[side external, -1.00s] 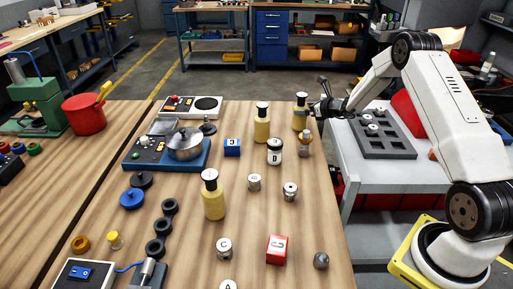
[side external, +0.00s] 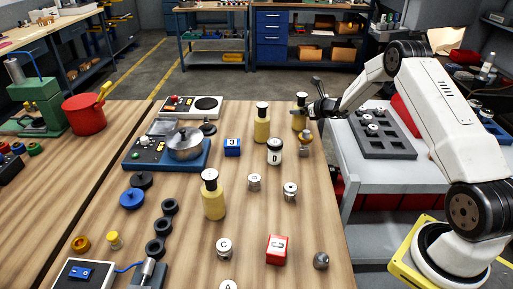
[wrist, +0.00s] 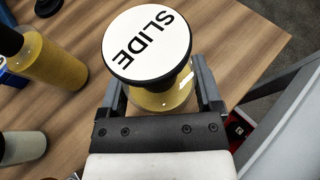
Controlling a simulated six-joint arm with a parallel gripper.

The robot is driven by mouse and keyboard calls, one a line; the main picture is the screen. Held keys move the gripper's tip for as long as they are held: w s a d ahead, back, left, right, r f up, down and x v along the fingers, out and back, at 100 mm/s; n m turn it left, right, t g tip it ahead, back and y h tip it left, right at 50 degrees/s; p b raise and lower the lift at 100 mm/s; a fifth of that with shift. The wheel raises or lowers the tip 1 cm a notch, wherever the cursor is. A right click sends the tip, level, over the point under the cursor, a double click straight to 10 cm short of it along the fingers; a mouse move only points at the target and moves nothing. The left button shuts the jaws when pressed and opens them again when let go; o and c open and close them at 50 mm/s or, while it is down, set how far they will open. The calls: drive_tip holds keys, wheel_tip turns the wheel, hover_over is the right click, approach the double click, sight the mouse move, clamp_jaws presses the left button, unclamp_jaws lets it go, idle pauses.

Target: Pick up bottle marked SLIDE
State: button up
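The bottle marked SLIDE (wrist: 147,44) is in the wrist view, with a round white top and a yellow body. It appears to be the upright yellow bottle (side external: 299,121) near the far right edge of the bench in the side view. My gripper (wrist: 160,80) is open, with one finger on each side of the bottle. The white top hides part of the fingertips and body, and I see no clear grip on it. In the side view my gripper (side external: 313,106) is at the bottle's upper right.
A similar yellow bottle (side external: 262,125) stands to the left, and another (side external: 213,197) stands nearer. A grey tray (side external: 385,150) is on the side table at the right.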

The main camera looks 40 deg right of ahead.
clamp_jaws()
drive_tip(key=shift+r, duration=0.2)
drive_tip(key=shift+r, duration=0.45)
drive_tip(key=s+a+r, duration=0.2)
drive_tip(key=s+r, duration=0.4)
drive_tip(key=s+a+r, duration=0.3)
drive_tip(key=s+r, duration=0.2)
drive_tip(key=s, duration=0.1)
drive_tip(key=shift+s+a+r, duration=0.25)
drive_tip(key=shift+s+r, duration=0.15)
